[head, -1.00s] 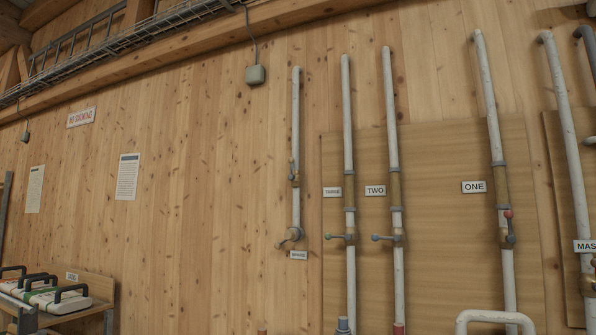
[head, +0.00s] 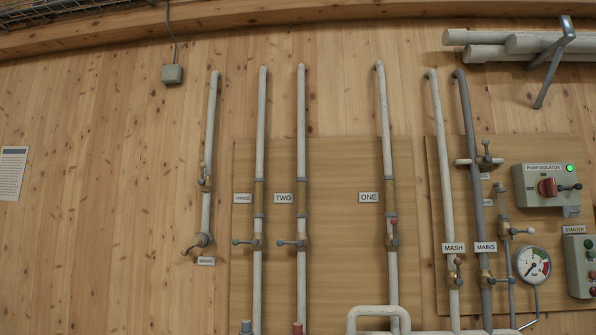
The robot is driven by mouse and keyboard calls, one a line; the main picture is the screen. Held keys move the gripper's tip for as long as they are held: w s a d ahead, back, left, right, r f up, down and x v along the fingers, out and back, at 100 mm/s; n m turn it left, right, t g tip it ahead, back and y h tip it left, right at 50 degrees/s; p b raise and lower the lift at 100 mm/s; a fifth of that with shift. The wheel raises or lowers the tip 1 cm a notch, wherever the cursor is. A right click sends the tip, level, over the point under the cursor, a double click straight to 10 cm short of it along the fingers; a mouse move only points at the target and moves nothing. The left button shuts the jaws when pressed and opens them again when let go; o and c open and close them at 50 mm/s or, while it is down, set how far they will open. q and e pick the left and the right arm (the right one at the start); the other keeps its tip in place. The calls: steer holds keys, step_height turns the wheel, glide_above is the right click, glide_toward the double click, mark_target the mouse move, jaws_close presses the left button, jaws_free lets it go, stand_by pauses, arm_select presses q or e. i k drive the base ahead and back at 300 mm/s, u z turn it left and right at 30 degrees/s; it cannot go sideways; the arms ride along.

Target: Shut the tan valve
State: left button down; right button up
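Several valves with small lever handles sit on white pipes on the wall. The THREE valve (head: 256,242) and TWO valve (head: 300,243) have levers pointing left, across their pipes. The ONE valve (head: 392,241) has a lever with a red knob pointing up along its pipe. The MASH valve (head: 456,281) has a lever pointing up along its pipe, with a small knob that looks brownish or tan. The MAINS valve (head: 486,280) has a lever pointing right. Knob colours are small and hard to tell, so I cannot be sure which valve is the tan one. Neither gripper is in view.
A pump isolator box (head: 545,185) with a red switch and lit green lamp, a pressure gauge (head: 532,265) and a starter box (head: 580,262) are at right. White pipes (head: 500,47) lie on a bracket above.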

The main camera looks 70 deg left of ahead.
mark_target(202, 165)
steer(key=z, duration=0.35)
steer(key=k, duration=0.85)
steer(key=u, duration=1.85)
